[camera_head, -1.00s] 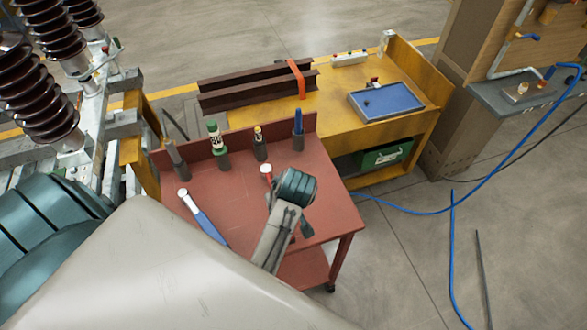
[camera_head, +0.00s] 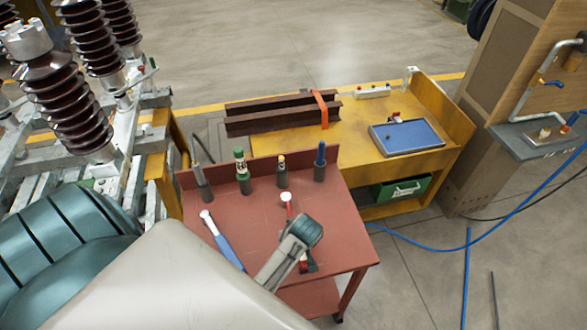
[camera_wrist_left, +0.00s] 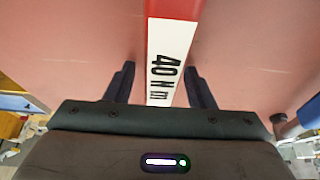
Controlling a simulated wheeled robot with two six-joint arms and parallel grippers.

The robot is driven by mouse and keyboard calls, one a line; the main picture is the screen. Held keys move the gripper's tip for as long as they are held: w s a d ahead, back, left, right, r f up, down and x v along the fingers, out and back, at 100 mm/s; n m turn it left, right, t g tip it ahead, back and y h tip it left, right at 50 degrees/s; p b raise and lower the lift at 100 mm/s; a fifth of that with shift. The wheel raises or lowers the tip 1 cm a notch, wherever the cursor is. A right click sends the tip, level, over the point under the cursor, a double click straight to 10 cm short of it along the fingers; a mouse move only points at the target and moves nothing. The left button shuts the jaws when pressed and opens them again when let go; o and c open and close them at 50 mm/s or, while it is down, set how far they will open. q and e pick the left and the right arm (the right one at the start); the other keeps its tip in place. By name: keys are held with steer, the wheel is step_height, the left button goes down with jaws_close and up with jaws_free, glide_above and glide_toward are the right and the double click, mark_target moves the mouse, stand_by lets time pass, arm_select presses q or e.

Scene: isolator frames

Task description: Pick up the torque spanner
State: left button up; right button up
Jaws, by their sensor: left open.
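The torque spanner lies on the red table with its red shaft and white round head (camera_head: 287,197) showing in the head view. My left arm hides much of its length. In the left wrist view its red bar with a white "40 Nm" label (camera_wrist_left: 168,60) runs between the two dark fingers of my left gripper (camera_wrist_left: 159,75). The fingers are apart, with gaps on both sides of the bar. In the head view the left gripper (camera_head: 308,264) is mostly hidden under its wrist. My right gripper is not in view.
A blue-handled tool (camera_head: 222,242) lies to the left on the red table (camera_head: 250,222). Several tools stand in holders along its back edge, including a green-and-white one (camera_head: 241,165). A yellow bench (camera_head: 350,146) with a blue tray (camera_head: 407,137) stands behind.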

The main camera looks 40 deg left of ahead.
arm_select(q)
steer(key=shift+c, duration=1.1)
steer(key=c, duration=0.7)
steer(key=shift+r, duration=0.1)
jaws_close()
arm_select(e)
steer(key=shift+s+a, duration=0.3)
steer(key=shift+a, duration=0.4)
